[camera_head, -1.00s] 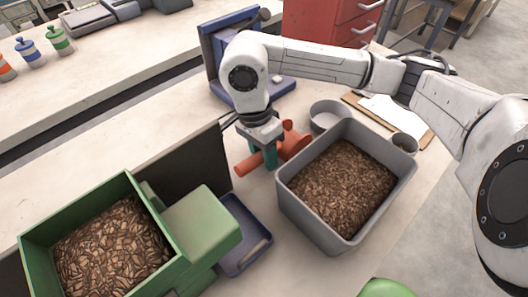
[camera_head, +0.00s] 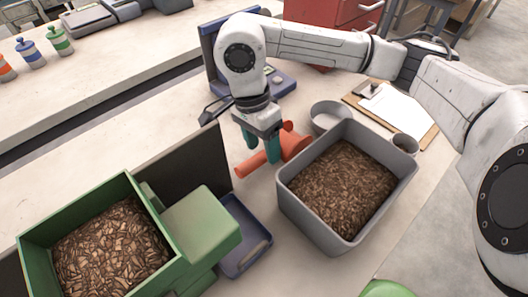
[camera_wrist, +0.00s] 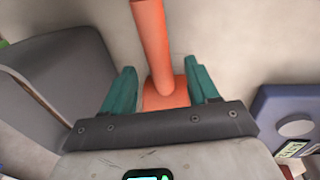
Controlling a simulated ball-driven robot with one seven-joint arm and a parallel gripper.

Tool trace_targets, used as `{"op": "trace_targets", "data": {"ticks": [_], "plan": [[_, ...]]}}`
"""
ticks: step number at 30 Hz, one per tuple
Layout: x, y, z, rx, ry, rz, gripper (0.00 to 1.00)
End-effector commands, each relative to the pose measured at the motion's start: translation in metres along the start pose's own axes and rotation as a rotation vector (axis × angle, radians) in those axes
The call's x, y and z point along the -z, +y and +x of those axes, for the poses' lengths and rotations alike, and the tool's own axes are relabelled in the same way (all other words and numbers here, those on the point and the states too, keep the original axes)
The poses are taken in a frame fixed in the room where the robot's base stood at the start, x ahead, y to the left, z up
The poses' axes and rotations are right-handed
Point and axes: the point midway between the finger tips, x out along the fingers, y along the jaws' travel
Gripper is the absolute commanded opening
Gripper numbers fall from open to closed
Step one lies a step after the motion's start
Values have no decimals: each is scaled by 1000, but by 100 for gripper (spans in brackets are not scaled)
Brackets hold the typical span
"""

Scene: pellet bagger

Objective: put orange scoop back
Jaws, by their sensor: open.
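The orange scoop (camera_head: 292,146) lies on the pale bench, at the left of the grey bin (camera_head: 287,203) of brown pellets. Its handle (camera_head: 250,167) points left and toward the viewer. My gripper (camera_head: 260,152) has two teal fingers, spread apart, pointing down over the scoop. In the wrist view the orange handle (camera_wrist: 150,35) runs between the open fingers of my gripper (camera_wrist: 163,80), with a gap on both sides. The wider part of the scoop (camera_wrist: 168,95) is partly hidden under my gripper's dark crossbar. Finger height above the bench is hard to tell.
A green hopper (camera_head: 150,195) of pellets stands front left, with a dark panel behind it and a blue tray (camera_head: 262,250) beside it. A blue scale (camera_head: 279,84) stands behind my gripper. A round grey dish (camera_head: 326,117), clipboard (camera_head: 395,110) and small cup (camera_head: 404,145) are near the bin.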

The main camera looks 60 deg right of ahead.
Motion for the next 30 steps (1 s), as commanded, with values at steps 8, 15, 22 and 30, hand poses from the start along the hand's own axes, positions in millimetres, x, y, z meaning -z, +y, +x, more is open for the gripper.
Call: {"op": "trace_targets", "data": {"ticks": [8,15,22,30], "plan": [[0,-1,-57,2,4,0,59],[0,0,-83,0,1,1,59],[0,0,-88,0,0,1,59],[0,0,-87,0,0,1,59]]}}
